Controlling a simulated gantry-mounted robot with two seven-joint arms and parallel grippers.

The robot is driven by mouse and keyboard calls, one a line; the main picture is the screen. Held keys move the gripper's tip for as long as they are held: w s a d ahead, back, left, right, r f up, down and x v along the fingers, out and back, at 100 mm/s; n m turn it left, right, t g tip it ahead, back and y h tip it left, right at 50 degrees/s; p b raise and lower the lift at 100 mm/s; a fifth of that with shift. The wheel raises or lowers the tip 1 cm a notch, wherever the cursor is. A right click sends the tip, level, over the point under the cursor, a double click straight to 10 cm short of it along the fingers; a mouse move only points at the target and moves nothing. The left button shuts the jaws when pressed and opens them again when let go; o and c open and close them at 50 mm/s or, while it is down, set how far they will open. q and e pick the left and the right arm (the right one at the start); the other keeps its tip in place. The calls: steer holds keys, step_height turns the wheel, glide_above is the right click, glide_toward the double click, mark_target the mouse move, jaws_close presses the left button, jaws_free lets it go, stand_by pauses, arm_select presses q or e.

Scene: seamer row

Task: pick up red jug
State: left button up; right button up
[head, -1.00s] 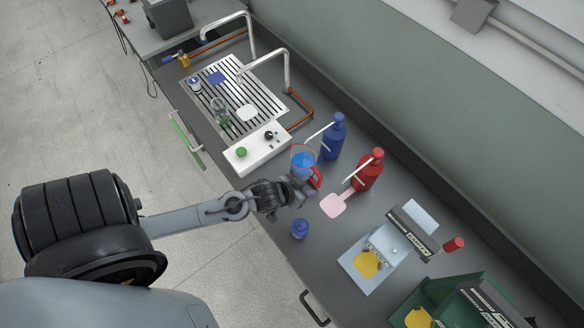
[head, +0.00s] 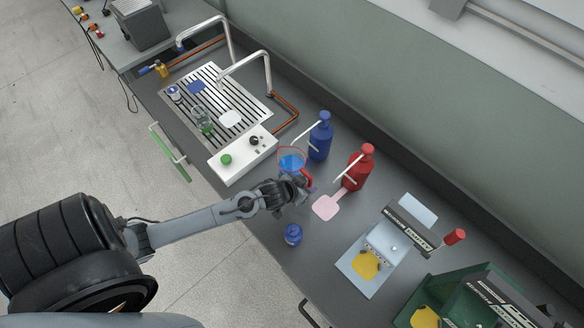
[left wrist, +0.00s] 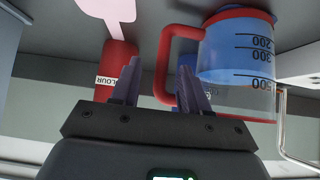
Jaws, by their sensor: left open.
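The red jug (head: 290,164) is a clear measuring jug with a red handle and rim and blue contents. It stands on the dark bench beside the white control box. In the left wrist view the jug (left wrist: 237,60) fills the upper right, with volume marks on its wall. Its red handle (left wrist: 163,62) shows between and beyond the fingers, nearer the right one. My left gripper (head: 299,186) is at the handle side of the jug; in the wrist view the gripper (left wrist: 157,80) is open, with nothing clamped. Whether a finger touches the handle I cannot tell. My right gripper is out of view.
A blue pump bottle (head: 320,138) and a red pump bottle (head: 359,170) stand behind the jug. A pink paddle (head: 326,207) and a blue lidded jar (head: 293,234) lie nearby. The white control box (head: 243,153) is left of the jug. A seamer (head: 372,255) stands at right.

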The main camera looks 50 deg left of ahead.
mark_target(309, 184)
arm_select(q)
steer(key=shift+x, duration=1.8)
steer(key=shift+a, duration=0.15)
jaws_close()
steer(key=shift+w+r, duration=0.1)
steer(key=shift+r, duration=0.05)
